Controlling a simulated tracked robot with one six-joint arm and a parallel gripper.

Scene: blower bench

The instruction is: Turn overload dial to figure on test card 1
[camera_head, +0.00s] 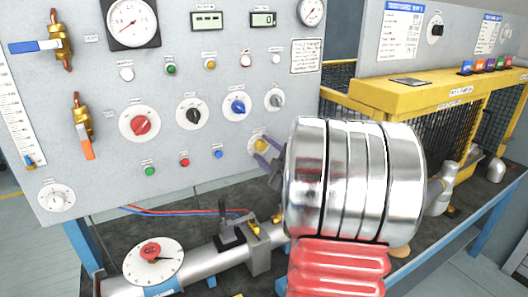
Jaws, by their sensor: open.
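My gripper (264,151) reaches in from the right to a yellow-knobbed dial (260,144) at the lower right of the grey panel. Two printed cards hang on the right-hand grey board, one on the left (400,30) and one on the right (487,36). Their figures are too small to read.
Other dials with a red (141,125), black (193,115), blue (238,106) and grey knob (276,100) are close by. Small buttons sit below them. A pipe (205,262) with a valve runs under the panel. A yellow guard frame (400,97) stands at right.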

